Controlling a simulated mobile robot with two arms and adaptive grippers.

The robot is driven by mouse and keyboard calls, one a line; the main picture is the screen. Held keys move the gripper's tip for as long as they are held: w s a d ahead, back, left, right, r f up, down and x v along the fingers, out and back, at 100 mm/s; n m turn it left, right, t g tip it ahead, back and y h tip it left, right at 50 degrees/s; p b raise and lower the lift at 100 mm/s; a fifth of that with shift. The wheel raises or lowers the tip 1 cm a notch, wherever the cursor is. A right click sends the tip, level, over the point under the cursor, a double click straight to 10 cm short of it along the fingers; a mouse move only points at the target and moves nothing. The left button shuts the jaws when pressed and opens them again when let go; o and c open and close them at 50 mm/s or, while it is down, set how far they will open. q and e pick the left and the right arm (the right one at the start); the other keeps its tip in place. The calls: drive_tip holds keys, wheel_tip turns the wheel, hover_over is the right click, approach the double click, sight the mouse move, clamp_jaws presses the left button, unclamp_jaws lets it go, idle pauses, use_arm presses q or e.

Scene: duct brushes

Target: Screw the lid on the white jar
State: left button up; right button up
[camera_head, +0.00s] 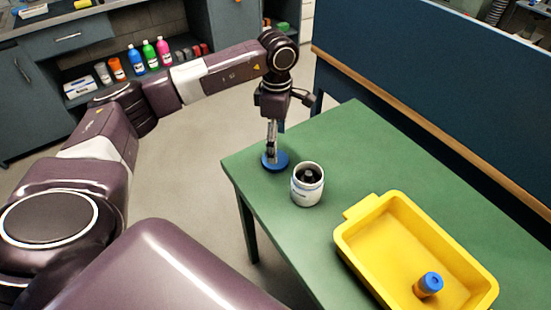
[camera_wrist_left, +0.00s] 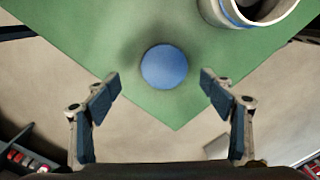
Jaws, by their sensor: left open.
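The round blue lid (camera_head: 276,167) lies flat on the green table near its corner; it also shows in the left wrist view (camera_wrist_left: 164,67). The white jar (camera_head: 308,190) stands upright and open beside it, with something dark inside; part of its rim shows at the top of the left wrist view (camera_wrist_left: 222,12). My left gripper (camera_head: 271,149) points down over the lid. In the left wrist view its two fingers (camera_wrist_left: 160,90) are spread wide, with the lid centred between and beyond them, not gripped. My right gripper is out of view.
A yellow tray (camera_head: 362,240) stands on the green table (camera_head: 345,130) right of the jar, holding a small orange container with a blue top (camera_head: 428,284). A blue partition (camera_head: 420,60) runs behind the table. Bottles stand on a shelf (camera_head: 120,85) far behind.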

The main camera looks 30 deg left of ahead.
use_arm(q)
drive_tip(key=f, duration=0.1)
drive_tip(key=f+p, duration=0.1)
drive_tip(key=f, duration=0.2)
drive_tip(key=shift+s+f, duration=0.15)
drive_tip(key=shift+s, duration=0.25)
drive_tip(key=shift+f, duration=0.45)
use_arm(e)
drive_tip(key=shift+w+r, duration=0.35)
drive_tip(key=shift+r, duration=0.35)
use_arm(q)
drive_tip(key=c, duration=1)
drive_tip(key=shift+c, duration=0.2)
drive_tip(key=shift+r, duration=0.15)
